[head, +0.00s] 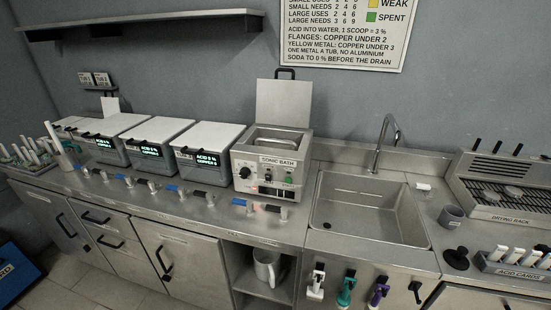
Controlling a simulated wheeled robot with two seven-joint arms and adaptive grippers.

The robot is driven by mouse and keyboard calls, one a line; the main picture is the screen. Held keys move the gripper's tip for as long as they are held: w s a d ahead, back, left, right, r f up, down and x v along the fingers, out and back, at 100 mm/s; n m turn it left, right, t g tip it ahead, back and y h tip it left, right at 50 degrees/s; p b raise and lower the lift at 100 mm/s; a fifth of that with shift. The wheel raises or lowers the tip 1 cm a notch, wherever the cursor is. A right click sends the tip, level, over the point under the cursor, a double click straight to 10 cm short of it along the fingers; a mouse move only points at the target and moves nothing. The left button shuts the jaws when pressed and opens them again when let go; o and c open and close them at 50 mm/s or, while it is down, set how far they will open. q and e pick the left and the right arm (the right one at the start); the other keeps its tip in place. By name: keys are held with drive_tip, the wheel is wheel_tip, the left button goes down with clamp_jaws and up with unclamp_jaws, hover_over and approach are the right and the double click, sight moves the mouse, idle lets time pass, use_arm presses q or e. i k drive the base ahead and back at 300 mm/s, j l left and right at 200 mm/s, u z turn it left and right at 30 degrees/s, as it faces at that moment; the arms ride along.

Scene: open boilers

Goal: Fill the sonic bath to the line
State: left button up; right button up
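The sonic bath (241,176) is a grey metal box labelled SONIC BATH, standing on the counter left of the sink. Its lid (284,103) stands open at the back. A metal insert (279,146) shows in its opening; the water level and fill line cannot be made out. The front panel has a dark knob, small switches and a lit red light. A steel sink (365,222) with a curved tap (385,140) is to the right, and no running water shows. A pale jug (265,268) stands on an open shelf below the bath. Neither gripper is in view.
Lidded tubs (207,168) with green displays line the counter left of the bath. Small blue and dark handles lie along the front edge. A grey cup (451,217), black plunger (457,258) and drying rack (500,185) are right of the sink. Spray bottles (346,290) hang below it.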

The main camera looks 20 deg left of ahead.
sight(249, 204)
drive_tip(key=i+l+u, duration=0.1)
drive_tip(key=l+u, duration=0.15)
drive_tip(key=l, duration=0.55)
drive_tip(key=l+u, duration=0.25)
drive_tip(key=l, duration=0.5)
